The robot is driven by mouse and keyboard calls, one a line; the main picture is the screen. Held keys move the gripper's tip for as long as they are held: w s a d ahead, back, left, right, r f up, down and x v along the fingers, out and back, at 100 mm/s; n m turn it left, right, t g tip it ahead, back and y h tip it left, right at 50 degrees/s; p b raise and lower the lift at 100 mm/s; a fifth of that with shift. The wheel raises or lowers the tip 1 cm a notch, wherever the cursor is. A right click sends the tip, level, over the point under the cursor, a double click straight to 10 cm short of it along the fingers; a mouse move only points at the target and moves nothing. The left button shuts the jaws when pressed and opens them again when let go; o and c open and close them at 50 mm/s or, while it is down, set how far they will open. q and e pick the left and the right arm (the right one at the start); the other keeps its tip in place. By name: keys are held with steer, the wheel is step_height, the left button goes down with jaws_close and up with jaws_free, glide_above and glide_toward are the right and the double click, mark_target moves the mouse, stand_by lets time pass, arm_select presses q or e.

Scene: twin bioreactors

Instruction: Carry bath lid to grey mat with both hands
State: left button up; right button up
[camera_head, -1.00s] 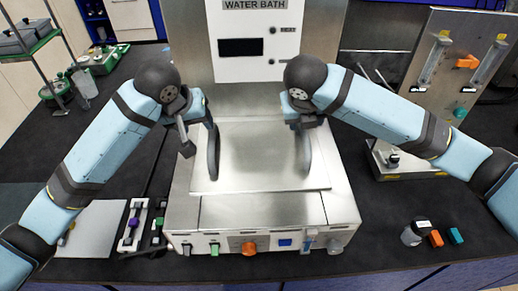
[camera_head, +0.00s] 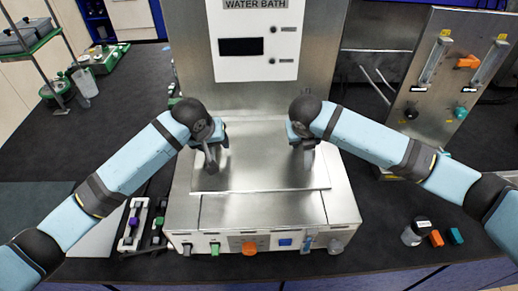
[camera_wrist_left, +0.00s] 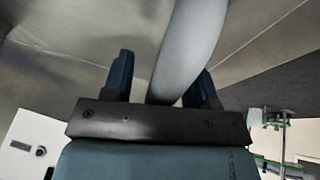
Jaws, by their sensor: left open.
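The bath lid (camera_head: 262,172) is a flat steel plate on top of the water bath, with an upright handle near each side. My left gripper (camera_head: 210,150) is at the left handle, which my arm partly hides. In the left wrist view the grey handle (camera_wrist_left: 190,50) passes between the open fingers of my left gripper (camera_wrist_left: 163,85). My right gripper (camera_head: 303,142) is at the right handle; its fingers are hidden. A dark slate patch (camera_head: 28,205) and a pale sheet (camera_head: 95,240) lie at the left; I cannot tell which is the grey mat.
The water bath's front (camera_head: 262,243) carries several coloured knobs. A rack with a purple item (camera_head: 134,222) stands at its left. A bottle (camera_head: 415,232) and orange and teal blocks (camera_head: 436,238) stand at the right. The bench at the far left is mostly clear.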

arm_select(q)
jaws_close()
arm_select(e)
jaws_close()
arm_select(q)
steer(key=shift+w+r, duration=0.1)
steer(key=shift+r, duration=0.1)
arm_select(e)
steer(key=shift+r, duration=0.25)
